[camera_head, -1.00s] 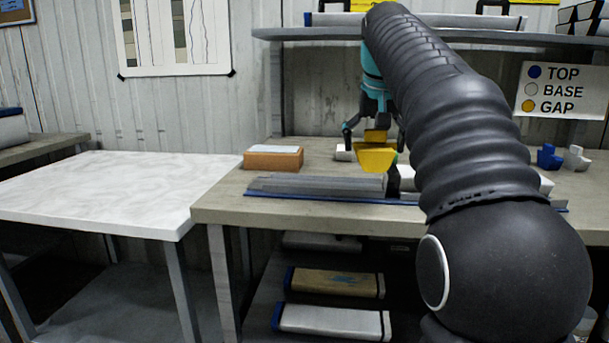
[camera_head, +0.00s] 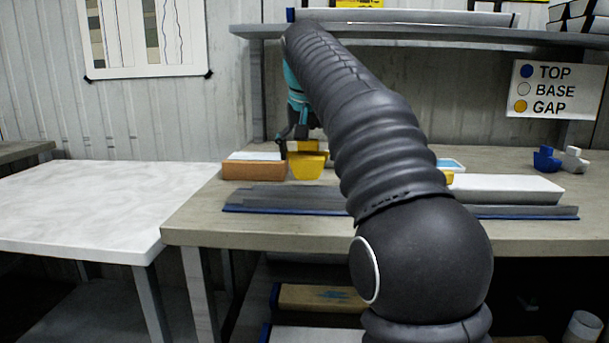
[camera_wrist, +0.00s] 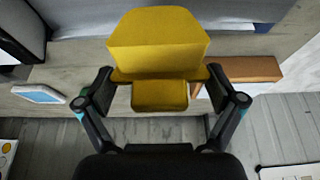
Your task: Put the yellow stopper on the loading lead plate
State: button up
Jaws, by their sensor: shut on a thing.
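The yellow stopper (camera_head: 307,168) is in my gripper (camera_head: 301,143), just right of an orange-brown block with a pale top (camera_head: 252,171) in the head view. In the wrist view the stopper (camera_wrist: 158,42) fills the upper middle, with its narrow stem (camera_wrist: 160,96) between the two fingers. My gripper (camera_wrist: 159,88) is shut on it. The orange-brown block also shows in the wrist view (camera_wrist: 250,70), right of the stopper. No plate is labelled, so I cannot tell which surface is the loading lead plate. I cannot tell whether the stopper touches the bench.
A long grey channel with a blue edge (camera_head: 280,200) lies along the bench front. A white liner (camera_head: 505,187) lies at right, with a small yellow piece (camera_head: 448,177) near its end. Blue (camera_head: 546,158) and white (camera_head: 575,160) stoppers stand behind. The white-topped table (camera_head: 75,205) is bare.

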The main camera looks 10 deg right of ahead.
aim_at(304, 148)
jog(key=shift+w+a+f, duration=0.25)
jog(key=shift+a+f, duration=0.05)
jog(key=shift+f, duration=0.1)
jog(key=shift+f+b, duration=0.8)
jog(key=shift+f, duration=1.05)
jog(key=shift+f, duration=0.1)
jog(key=o, duration=1.1)
jog(key=p+v, duration=0.3)
jog(key=v, duration=0.8)
jog(key=shift+r, duration=0.25)
jog(key=shift+s+r+p, duration=0.15)
jog(key=shift+r+p, duration=0.15)
jog(key=shift+r, duration=0.05)
